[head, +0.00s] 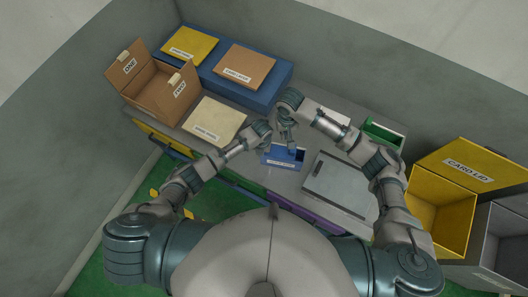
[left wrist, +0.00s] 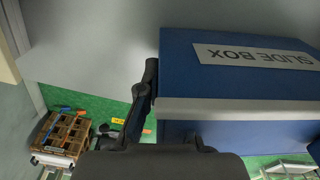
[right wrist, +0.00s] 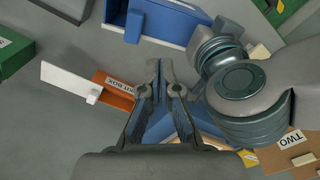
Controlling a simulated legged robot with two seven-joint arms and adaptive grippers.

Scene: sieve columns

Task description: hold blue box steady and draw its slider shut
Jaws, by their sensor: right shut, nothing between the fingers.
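The blue box (head: 280,163), with a white label on its front, stands on the grey table in the middle of the head view. It fills the right of the left wrist view (left wrist: 235,80), labelled SLIDE BOX. Its top looks partly open, with a blue upright tab (right wrist: 134,26) in the right wrist view. My left gripper (left wrist: 152,75) is at the box's end, one finger close along its edge; the other finger is mostly hidden, so its grip is unclear. My right gripper (right wrist: 160,66) is shut and empty, above and near the box.
A grey lidded case (head: 341,182) lies right of the box, and a green box (head: 384,133) stands behind it. An orange box (right wrist: 113,88) with a white slab shows in the right wrist view. Cardboard box (head: 155,88) and blue platform (head: 262,97) stand at the back left.

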